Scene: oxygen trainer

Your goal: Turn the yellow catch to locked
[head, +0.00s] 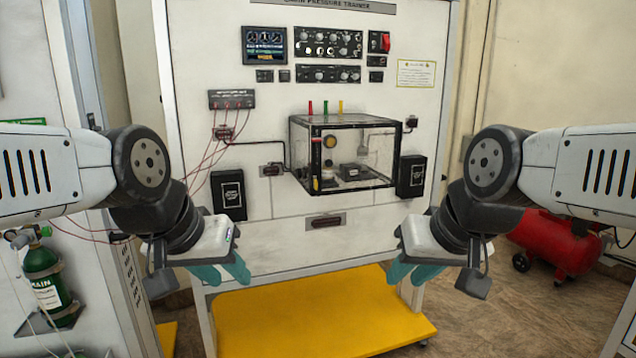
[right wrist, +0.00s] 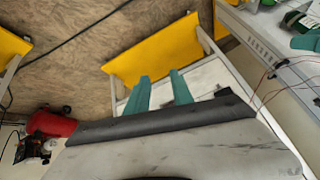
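A clear chamber with a black frame (head: 345,153) is mounted on the white panel. A small yellow piece (head: 316,184) shows low on its left front edge; it may be the catch, but it is too small to tell its position. My left gripper (head: 222,273) is below and left of the chamber, with teal fingers apart and nothing between them. My right gripper (head: 416,270) is below and right of the chamber. In the right wrist view its two teal fingers (right wrist: 161,92) stand apart and empty. Neither gripper touches the chamber.
Black boxes flank the chamber at left (head: 229,195) and right (head: 411,176). Red hoses (head: 207,160) hang on the left. A yellow shelf (head: 310,318) lies low beneath the panel. A green cylinder (head: 45,275) stands left; a red tank (head: 555,240) sits right. Space before the panel is clear.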

